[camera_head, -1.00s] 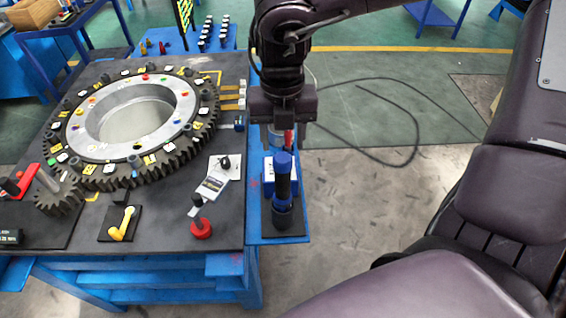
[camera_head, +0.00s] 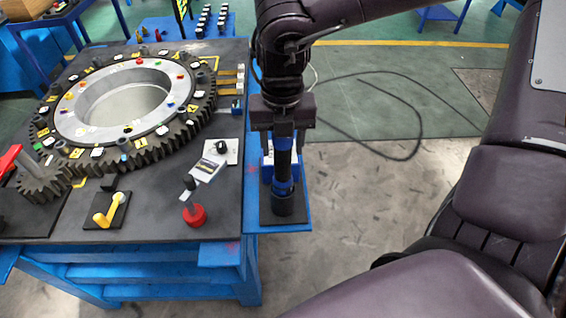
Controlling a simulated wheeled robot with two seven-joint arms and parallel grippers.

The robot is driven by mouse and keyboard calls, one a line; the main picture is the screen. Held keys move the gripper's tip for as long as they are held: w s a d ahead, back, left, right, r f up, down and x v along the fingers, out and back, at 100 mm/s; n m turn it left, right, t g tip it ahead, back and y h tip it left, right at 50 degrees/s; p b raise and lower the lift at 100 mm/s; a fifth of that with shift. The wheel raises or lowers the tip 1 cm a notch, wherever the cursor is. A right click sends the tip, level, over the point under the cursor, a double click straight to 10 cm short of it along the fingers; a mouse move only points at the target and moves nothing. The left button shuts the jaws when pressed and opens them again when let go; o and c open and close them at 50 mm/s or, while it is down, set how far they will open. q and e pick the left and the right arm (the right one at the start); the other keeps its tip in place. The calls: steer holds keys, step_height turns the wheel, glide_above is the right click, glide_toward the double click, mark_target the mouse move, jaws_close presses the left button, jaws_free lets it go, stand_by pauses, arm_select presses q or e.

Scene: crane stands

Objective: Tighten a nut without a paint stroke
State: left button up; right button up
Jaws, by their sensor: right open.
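A large dark toothed ring (camera_head: 172,137) with a bright metal inner ring (camera_head: 73,122) lies on the table. Dark nuts or bolts with yellow and white tags sit around it; paint strokes are too small to tell. A black and blue cylindrical tool (camera_head: 283,170) stands upright in a dark holder (camera_head: 289,202) on the blue side shelf. My right gripper (camera_head: 283,142) is open, pointing down, with its fingers around the tool's upper part; whether they touch it cannot be told. My left gripper is not in view.
A small pinion gear (camera_head: 42,181) meshes at the ring's left. A blue-white box stands behind the tool. Floor to the right is clear except a cable (camera_head: 415,120).

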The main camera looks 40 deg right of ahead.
steer(key=shift+r, duration=0.1)
jaws_close()
steer(key=shift+w+r+p, duration=0.15)
steer(key=shift+r+p, duration=0.15)
steer(key=shift+r, duration=0.05)
steer(key=shift+r+p, duration=3.5)
steer(key=shift+r, duration=1.8)
